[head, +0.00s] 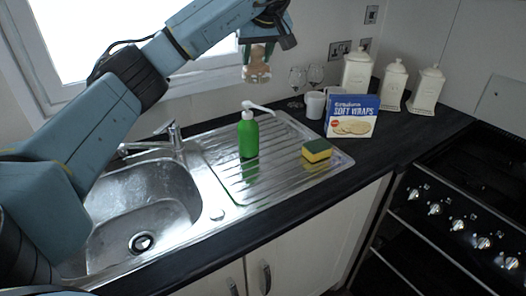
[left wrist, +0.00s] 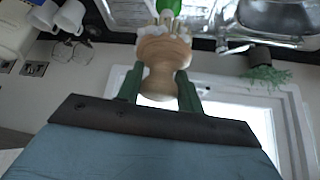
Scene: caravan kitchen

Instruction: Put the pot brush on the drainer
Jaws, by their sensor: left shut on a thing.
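The pot brush (head: 256,72) has a round wooden body and pale bristles that point down. My left gripper (head: 257,48) is shut on it and holds it in the air above the back of the drainer, in front of the window wall. In the left wrist view the brush (left wrist: 165,62) sits between the two green fingers of the left gripper (left wrist: 160,92). The ribbed steel drainer (head: 230,178) lies right of the sink bowl. A green soap bottle (head: 248,138) and a yellow-green sponge (head: 317,150) stand on it. My right gripper is not in view.
The sink bowl (head: 145,200) with its tap (head: 172,135) is left of the drainer. The hob (head: 480,165) is at far right. The drainer's front part is clear.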

